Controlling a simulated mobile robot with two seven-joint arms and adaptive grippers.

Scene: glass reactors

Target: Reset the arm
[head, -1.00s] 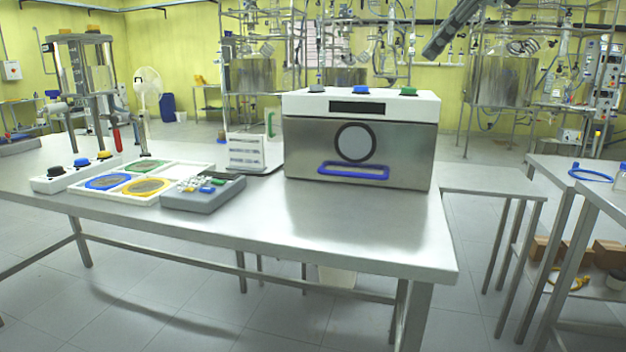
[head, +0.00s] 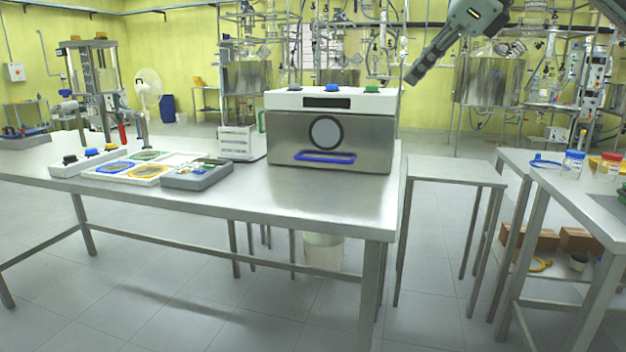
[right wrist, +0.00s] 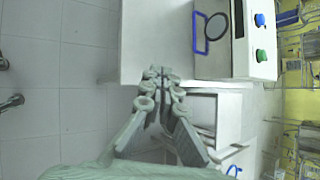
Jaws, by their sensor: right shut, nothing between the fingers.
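My right gripper (head: 413,78) comes in from the top right of the head view. It hangs in the air, to the right of and above the box-shaped machine (head: 330,140), apart from it. In the right wrist view its fingers (right wrist: 162,76) meet at the tips and hold nothing. Behind them lie the steel table's edge and the machine's front (right wrist: 215,45), with its blue handle. My left gripper is not in view.
The long steel table (head: 290,200) carries a button box (head: 90,160), a white tray with coloured rings (head: 135,170) and a grey box (head: 197,175). A lower side table (head: 455,170) is bare. Jars (head: 572,165) stand at the right. Open floor lies in front.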

